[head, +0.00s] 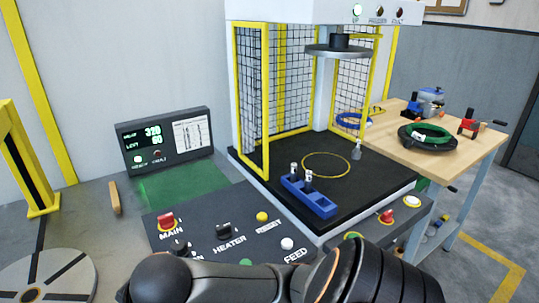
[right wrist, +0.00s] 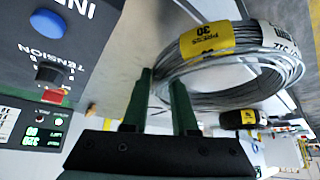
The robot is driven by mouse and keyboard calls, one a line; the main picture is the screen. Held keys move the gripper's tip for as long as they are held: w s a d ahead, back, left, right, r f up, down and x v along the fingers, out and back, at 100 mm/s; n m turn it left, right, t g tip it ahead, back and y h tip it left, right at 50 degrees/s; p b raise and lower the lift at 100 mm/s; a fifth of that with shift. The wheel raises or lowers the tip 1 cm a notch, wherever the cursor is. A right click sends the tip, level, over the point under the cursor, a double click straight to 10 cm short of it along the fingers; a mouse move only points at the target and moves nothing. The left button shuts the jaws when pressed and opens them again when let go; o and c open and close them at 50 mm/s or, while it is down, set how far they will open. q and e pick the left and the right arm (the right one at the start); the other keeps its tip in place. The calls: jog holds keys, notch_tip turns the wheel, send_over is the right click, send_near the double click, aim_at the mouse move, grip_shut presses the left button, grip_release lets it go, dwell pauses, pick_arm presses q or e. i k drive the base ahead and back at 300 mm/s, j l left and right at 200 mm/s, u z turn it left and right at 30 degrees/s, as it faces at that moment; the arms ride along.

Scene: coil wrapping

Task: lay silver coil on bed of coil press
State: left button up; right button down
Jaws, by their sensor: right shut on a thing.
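The silver coil (right wrist: 215,80) is a ring of grey wire with a yellow label and a white label, seen in the right wrist view. My right gripper (right wrist: 163,82) is shut on the near side of its wire. The head view shows neither this gripper nor the coil. The coil press stands in the head view, with a black bed (head: 270,158) marked by a yellow ring (head: 327,164). A round grey plate (head: 337,50) hangs above the bed. The ring is empty. My left gripper is not in view.
A blue block with pegs (head: 308,197) stands at the bed's front. Yellow-framed mesh guards (head: 262,95) close the back and sides. A control panel (head: 215,225) lies in front. A wooden bench (head: 460,150) at right holds a green coil (head: 428,134) and tools.

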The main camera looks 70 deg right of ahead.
aim_at(326, 164)
jog(key=k+l+u, duration=0.1)
jog(key=k+u, duration=0.45)
jog(key=u, duration=0.15)
jog(key=k+l+u, duration=0.15)
jog(key=u, duration=0.2)
jog(key=k+u, duration=0.4)
jog(key=k+l, duration=0.15)
jog(key=k, duration=0.45)
jog(key=k+l+z, duration=0.25)
jog(key=z, duration=0.2)
jog(key=k+l+z, duration=0.2)
jog(key=l+z, duration=0.25)
jog(key=k+l+z, duration=0.15)
jog(key=l+z, duration=0.15)
jog(key=z, duration=0.15)
